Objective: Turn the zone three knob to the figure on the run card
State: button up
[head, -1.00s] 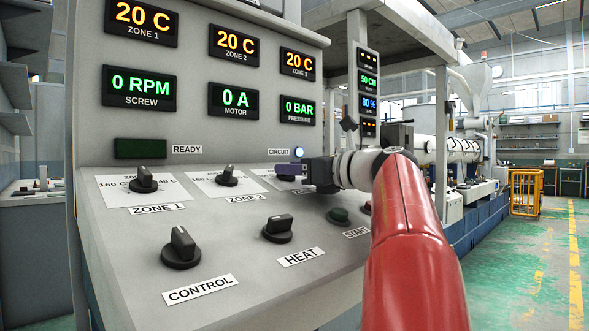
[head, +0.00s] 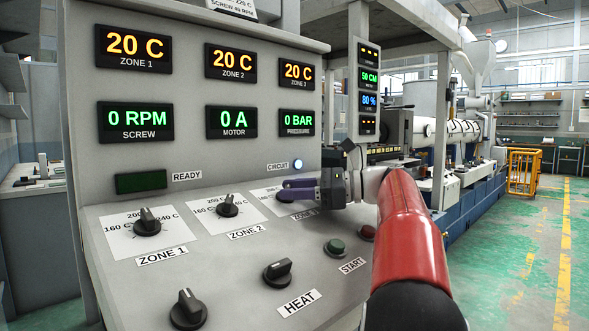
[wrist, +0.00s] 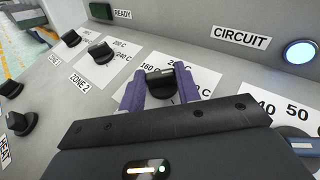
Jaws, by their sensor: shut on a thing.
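The zone three knob (wrist: 160,84) is black and sits on a white dial card (wrist: 204,79) marked 160, 200 and 240 C. In the wrist view my gripper (wrist: 159,86) has its two purple fingers on either side of this knob, shut on it. I cannot read exactly where its pointer stands. In the head view my gripper (head: 288,190) reaches in from the right and mostly hides the knob and its label. The zone 3 readout (head: 297,73) shows 20 C.
The zone 1 knob (head: 148,223) and zone 2 knob (head: 228,206) are to the left. The heat knob (head: 278,271), control knob (head: 187,309) and green start button (head: 335,246) sit nearer on the sloped panel. The circuit lamp (head: 297,164) is lit just above my gripper.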

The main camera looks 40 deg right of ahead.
jog(key=shift+w+d+n+g+y, duration=0.1)
jog(key=shift+n+g+y, duration=0.4)
jog(key=shift+n+g, duration=0.4)
jog(key=shift+g, duration=0.3)
jog(key=o, duration=1)
jog(key=v, duration=0.7)
jog(key=shift+d, duration=0.3)
jog(key=shift+s, duration=0.25)
